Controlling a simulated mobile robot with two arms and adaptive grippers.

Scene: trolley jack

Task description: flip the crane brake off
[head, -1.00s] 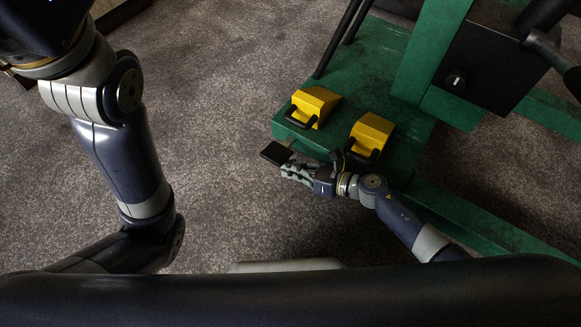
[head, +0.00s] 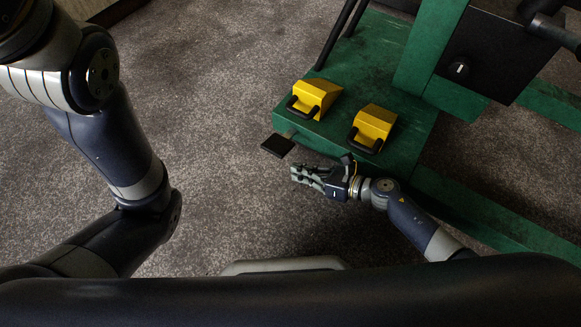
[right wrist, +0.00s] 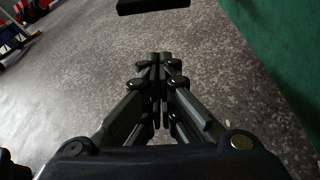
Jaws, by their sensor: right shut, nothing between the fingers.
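The crane's green base (head: 345,60) stands on the carpet. A flat black pedal (head: 278,145), which looks like the brake, sticks out from its near left corner. My right gripper (head: 293,174) is shut and empty, low over the floor. It is just below and right of the pedal in the head view, apart from it, its fingers pointing left. In the right wrist view its fingers (right wrist: 160,58) are together. My left gripper is out of view.
Two yellow blocks with black handles, a left one (head: 315,97) and a right one (head: 372,127), sit on the base. A black box with a knob (head: 495,50) is at upper right. A green leg (head: 490,215) runs right. Carpet left of the pedal is clear.

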